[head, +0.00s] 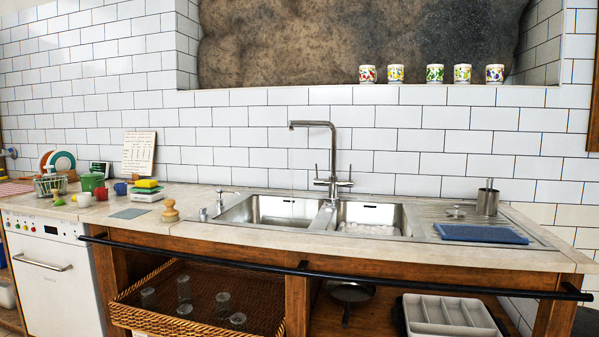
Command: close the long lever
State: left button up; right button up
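A tall metal faucet (333,150) stands behind the double sink, its spout reaching left over the left basin (285,211). Small handles stick out on both sides of its base; the right-hand handle (346,183) looks slightly longer than the left-hand handle (320,182). I cannot tell for sure which one is the long lever, or its exact position. A faint thin vertical line hangs below the spout tip, perhaps water. The right basin (369,217) has something whitish at its bottom. Neither of my grippers is in view.
A dark rail (200,253) runs along the counter front. A blue mat (481,234) and metal cup (487,200) are on the right drainboard. A wooden figure (169,211), mugs and dishes stand at left. A wicker tray (205,300) with glasses sits below.

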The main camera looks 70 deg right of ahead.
aim_at(349, 182)
jog(key=k, duration=1)
jog(key=z, duration=1.5)
jog(key=i, duration=0.15)
jog(key=z, duration=0.05)
